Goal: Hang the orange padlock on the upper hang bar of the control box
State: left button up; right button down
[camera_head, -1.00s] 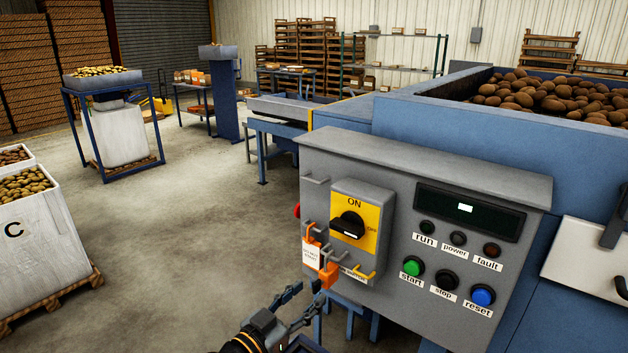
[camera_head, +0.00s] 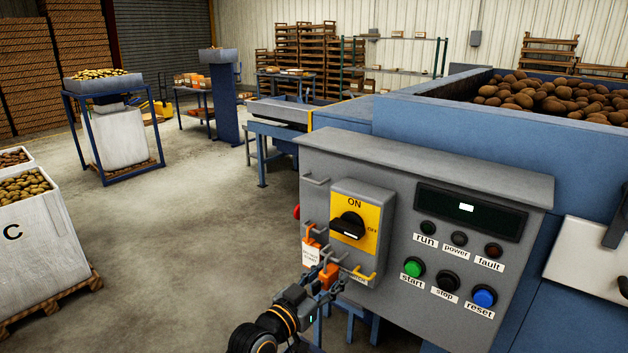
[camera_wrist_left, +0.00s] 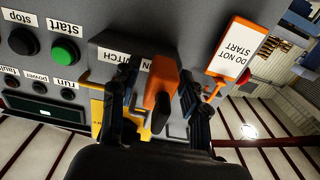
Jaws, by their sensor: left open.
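The orange padlock (camera_head: 328,274) is at the lower left of the control box (camera_head: 405,290), right of an orange "DO NOT START" tag (camera_head: 311,256). What it hangs from is hard to make out. The upper hang bar (camera_head: 316,181) sticks out near the box's top left corner and looks empty. My left gripper (camera_head: 325,282) is open, with its fingers at the padlock. In the left wrist view the padlock (camera_wrist_left: 162,82) sits between the two spread fingers, with a gap visible on each side. My right gripper is not in view.
The yellow switch plate (camera_head: 352,222) with its black knob sits just above the padlock. Buttons and a display fill the box's right side. Open floor (camera_head: 170,260) lies to the left.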

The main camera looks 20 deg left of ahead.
aim_at(322, 275)
pick_arm(q)
grip_shut()
jog(key=shift+r+p, duration=1.05)
jog(key=shift+r, duration=0.15)
jog(key=shift+p+v, duration=0.7)
jog(key=shift+v, duration=1.6)
jog(key=p+v, duration=0.1)
jog(key=v, duration=0.3)
jog(key=shift+s+a, duration=0.15)
jog(key=shift+s, duration=0.1)
jog(key=shift+w, duration=0.1)
